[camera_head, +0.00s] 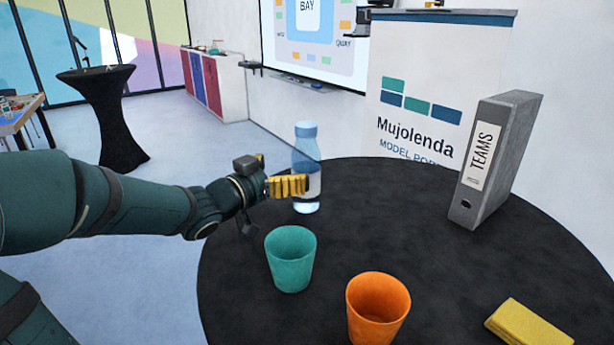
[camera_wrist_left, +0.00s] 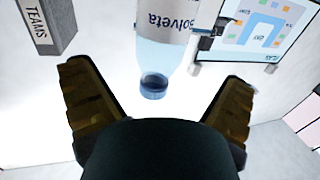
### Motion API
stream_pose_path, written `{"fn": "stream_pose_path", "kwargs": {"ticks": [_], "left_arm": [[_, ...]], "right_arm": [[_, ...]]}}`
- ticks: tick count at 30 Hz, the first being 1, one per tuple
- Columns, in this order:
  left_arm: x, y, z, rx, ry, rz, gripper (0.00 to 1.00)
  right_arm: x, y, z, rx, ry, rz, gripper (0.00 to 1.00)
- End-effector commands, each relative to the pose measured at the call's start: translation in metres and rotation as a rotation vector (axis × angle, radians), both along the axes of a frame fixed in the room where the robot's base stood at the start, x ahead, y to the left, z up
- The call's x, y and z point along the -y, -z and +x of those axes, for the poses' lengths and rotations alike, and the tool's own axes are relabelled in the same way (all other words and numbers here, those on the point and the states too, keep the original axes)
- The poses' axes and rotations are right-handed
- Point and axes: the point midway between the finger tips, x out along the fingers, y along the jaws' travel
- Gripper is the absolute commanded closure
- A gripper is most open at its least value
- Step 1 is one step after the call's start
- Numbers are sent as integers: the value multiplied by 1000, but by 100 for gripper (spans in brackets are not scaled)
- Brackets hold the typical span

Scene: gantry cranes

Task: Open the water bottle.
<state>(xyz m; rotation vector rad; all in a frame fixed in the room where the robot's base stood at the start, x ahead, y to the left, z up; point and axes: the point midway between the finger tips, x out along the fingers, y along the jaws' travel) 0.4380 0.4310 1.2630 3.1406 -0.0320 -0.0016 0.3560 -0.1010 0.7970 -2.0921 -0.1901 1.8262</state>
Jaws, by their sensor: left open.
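The water bottle (camera_head: 306,150) stands upright on the round black table, with its blue cap (camera_head: 306,128) on top. My left gripper (camera_head: 288,186) comes in from the left at about mid-height of the bottle, its yellow fingers overlapping the label area. In the left wrist view the gripper (camera_wrist_left: 156,80) is open, fingers spread wide. There the bottle (camera_wrist_left: 166,50) appears upside down, with its blue cap (camera_wrist_left: 153,87) in the gap between the fingers. Neither finger touches it in that view. My right gripper is not in view.
On the black table (camera_head: 240,290) a teal cup (camera_head: 291,260) and an orange cup (camera_head: 377,310) stand in front of the bottle. A grey TEAMS binder (camera_head: 500,150) stands at the right, and a yellow folded cloth (camera_head: 527,325) lies front right. The table's middle is clear.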

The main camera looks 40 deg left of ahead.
Motion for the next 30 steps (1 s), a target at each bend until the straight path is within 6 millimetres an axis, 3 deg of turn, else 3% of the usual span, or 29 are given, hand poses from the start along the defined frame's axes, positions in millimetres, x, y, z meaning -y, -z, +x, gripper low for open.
{"fn": "stream_pose_path", "kwargs": {"ticks": [8, 18, 27, 30], "left_arm": [[1, 1, 22, 0, 0, 0, 0], [1, 5, 65, 0, 1, -1, 0], [1, 4, 69, 1, -1, -1, 0], [1, 4, 69, 1, -1, -1, 35]], "right_arm": [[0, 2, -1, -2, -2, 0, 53], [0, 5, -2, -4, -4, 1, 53], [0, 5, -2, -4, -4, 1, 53], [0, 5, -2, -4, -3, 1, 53]]}}
